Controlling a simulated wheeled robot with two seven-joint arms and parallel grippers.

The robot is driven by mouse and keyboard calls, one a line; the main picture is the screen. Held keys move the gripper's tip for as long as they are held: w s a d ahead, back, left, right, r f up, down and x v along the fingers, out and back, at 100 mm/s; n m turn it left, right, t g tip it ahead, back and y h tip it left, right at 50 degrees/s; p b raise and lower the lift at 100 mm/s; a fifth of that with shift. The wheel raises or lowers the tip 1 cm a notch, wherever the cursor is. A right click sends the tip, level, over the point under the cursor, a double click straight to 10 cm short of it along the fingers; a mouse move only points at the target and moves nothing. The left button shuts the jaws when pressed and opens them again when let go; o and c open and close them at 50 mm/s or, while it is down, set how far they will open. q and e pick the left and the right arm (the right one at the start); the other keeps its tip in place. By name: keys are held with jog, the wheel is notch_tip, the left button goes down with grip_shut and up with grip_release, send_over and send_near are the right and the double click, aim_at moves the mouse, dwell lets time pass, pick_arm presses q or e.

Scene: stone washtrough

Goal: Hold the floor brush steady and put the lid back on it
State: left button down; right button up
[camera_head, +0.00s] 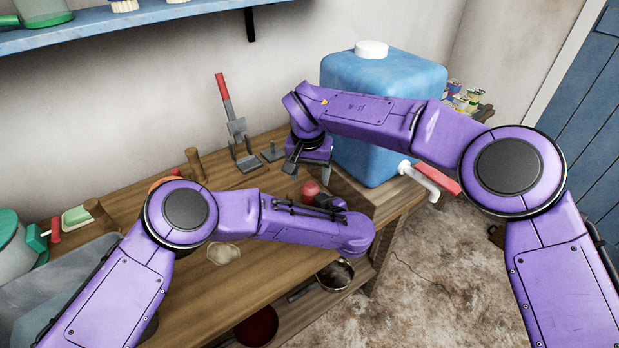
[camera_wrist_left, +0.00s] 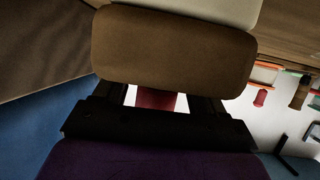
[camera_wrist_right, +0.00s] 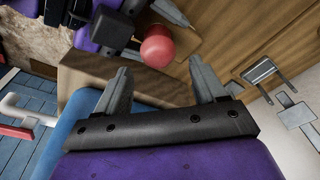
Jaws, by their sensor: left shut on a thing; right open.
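In the left wrist view a brown rounded block (camera_wrist_left: 175,45) with a cream part (camera_wrist_left: 205,9) beyond it fills the space before my left gripper (camera_wrist_left: 165,97); I take it for the floor brush. A red piece (camera_wrist_left: 155,98) shows between those fingers, which are shut on the brush, though the grip itself is largely hidden. A red round knob (camera_head: 310,188) is beside my left gripper in the head view; it also shows in the right wrist view (camera_wrist_right: 157,46). My right gripper (camera_head: 308,172) is open and empty, above the knob. I cannot make out a separate lid.
A large blue container (camera_head: 385,75) with a white cap and a tap (camera_head: 425,178) stands close to my right gripper. A red-handled clamp tool (camera_head: 232,125) stands at the back of the wooden bench (camera_head: 205,300). A blue shelf (camera_head: 150,15) hangs above.

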jog(key=o, duration=0.6)
jog(key=shift+c, duration=0.2)
notch_tip(320, 180, up, 12)
jog(key=s, duration=0.2)
jog(key=shift+a, duration=0.2)
pick_arm(q)
grip_release()
pick_arm(e)
jog(key=shift+w+f, duration=0.1)
pick_arm(q)
jog(key=b+v, duration=0.1)
jog(key=v, duration=0.9)
jog(key=shift+s+b, duration=0.2)
jog(key=shift+b, duration=0.15)
pick_arm(e)
jog(key=shift+f, duration=0.85)
pick_arm(q)
jog(key=shift+d+r, duration=0.1)
jog(key=shift+d, duration=0.05)
